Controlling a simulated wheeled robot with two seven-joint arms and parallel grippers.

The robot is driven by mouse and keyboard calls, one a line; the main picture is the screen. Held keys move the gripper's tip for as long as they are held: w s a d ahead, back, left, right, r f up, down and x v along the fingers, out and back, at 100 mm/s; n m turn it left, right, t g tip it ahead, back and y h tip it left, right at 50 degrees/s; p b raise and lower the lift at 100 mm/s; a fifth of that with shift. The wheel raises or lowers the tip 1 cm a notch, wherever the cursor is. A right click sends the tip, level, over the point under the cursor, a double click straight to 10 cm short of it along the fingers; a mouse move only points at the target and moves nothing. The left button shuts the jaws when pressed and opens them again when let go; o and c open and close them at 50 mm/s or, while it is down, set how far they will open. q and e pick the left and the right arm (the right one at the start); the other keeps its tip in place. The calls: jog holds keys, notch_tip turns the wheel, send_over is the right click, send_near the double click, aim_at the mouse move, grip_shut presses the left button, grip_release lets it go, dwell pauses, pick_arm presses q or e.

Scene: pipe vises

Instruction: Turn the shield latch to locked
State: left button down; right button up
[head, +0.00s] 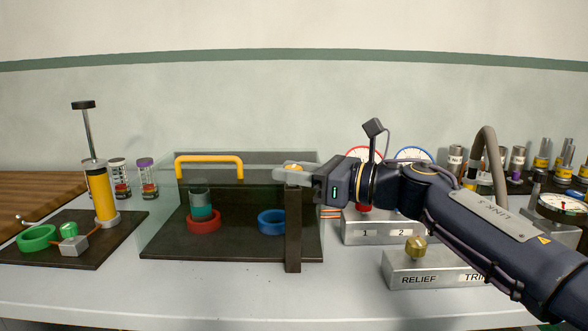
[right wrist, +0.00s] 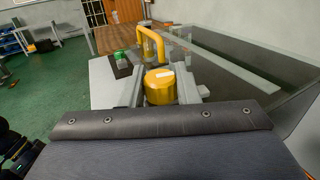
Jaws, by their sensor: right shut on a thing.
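The clear shield (head: 160,205) stands over a dark base, with a yellow handle (head: 209,159) along its top front; the handle also shows in the right wrist view (right wrist: 151,45). The shield latch is a yellow round knob (right wrist: 160,86) with a white mark on its top, at the top of a dark post (head: 293,235) at the shield's right front. My right gripper (head: 292,173) reaches in from the right and is shut on the latch knob, one finger on each side. Its fingers hide most of the knob in the head view. My left gripper is not in view.
A red ring (head: 204,225) with a teal and clear cylinder and a blue ring (head: 272,222) sit inside the shield. A hand pump (head: 104,195) stands at the left. A grey block with RELIEF knob (head: 416,248) and gauges stand at the right, near my arm.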

jog(key=shift+w+n+g+y+p, duration=0.1)
jog(key=shift+n+g+y+p, duration=0.55)
jog(key=shift+n+g, duration=0.75)
jog(key=shift+f+g, duration=0.15)
jog(key=shift+g, duration=0.25)
jog(key=o, duration=0.9)
jog(key=shift+o, duration=0.2)
jog(key=v, duration=0.7)
jog(key=shift+d+p, duration=0.4)
jog(key=shift+p, duration=0.05)
